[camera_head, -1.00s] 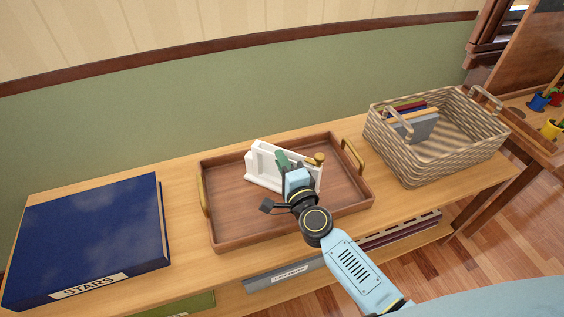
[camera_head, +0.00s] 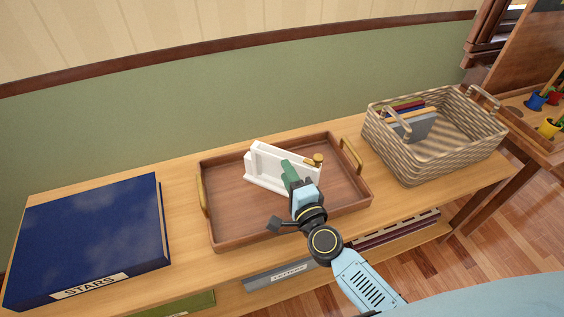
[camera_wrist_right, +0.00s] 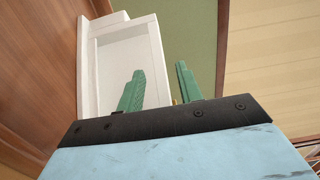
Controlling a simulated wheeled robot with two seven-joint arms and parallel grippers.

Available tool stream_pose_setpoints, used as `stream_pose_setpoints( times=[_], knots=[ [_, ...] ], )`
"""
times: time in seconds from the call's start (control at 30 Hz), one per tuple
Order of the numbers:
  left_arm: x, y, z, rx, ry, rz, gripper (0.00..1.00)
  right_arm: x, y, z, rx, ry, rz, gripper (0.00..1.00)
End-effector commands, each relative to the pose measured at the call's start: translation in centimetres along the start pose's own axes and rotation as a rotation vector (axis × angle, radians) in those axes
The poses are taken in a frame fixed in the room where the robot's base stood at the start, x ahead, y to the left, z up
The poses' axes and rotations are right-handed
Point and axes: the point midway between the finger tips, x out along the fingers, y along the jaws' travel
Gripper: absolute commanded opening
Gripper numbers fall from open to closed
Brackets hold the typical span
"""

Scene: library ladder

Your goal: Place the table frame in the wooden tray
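The white table frame (camera_head: 268,165) is inside the brown wooden tray (camera_head: 222,238), towards its back, leaning or standing at a slant. A brass-coloured knob (camera_head: 318,160) shows at its right end. My right gripper (camera_head: 289,170) is just in front of the frame, over the tray. In the right wrist view its green fingers (camera_wrist_right: 160,72) are apart and empty; the left finger overlaps the white frame (camera_wrist_right: 98,70) and the right one is beside its edge. Whether a finger touches the frame I cannot tell. My left gripper is not in view.
The tray stands on a wooden shelf top (camera_head: 185,215) between a large blue STARS book (camera_head: 90,235) at left and a wicker basket (camera_head: 440,160) holding books at right. Brass handles (camera_head: 352,155) rise at the tray's ends. A green wall is behind.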

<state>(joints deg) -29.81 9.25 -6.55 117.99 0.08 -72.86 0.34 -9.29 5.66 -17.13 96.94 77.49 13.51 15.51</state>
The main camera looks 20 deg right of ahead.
Motion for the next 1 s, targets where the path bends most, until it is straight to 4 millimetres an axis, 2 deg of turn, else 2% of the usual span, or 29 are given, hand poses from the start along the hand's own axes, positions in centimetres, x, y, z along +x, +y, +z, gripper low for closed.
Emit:
stream_pose_setpoints(
  times=[0.03, 0.2, 0.4, 1.0],
  knots=[
    [0.1, -0.1, 0.1, 0.000, -0.002, -0.001, 0.30, -1.4, 0.0, 0.1, -0.001, -0.003, 0.003, 0.36],
    [0.4, -0.1, 0.2, 0.001, -0.004, -0.002, 0.30, -4.7, 0.0, 0.0, -0.001, -0.003, 0.002, 0.36],
    [0.6, -0.1, 0.2, 0.001, -0.001, -0.002, 0.30, -6.9, 0.0, 0.0, -0.001, -0.001, -0.001, 0.36],
    [0.7, -0.2, 0.3, 0.002, -0.005, -0.003, 0.30, -7.3, 0.0, 0.0, 0.000, -0.001, -0.001, 0.36]
  ],
)
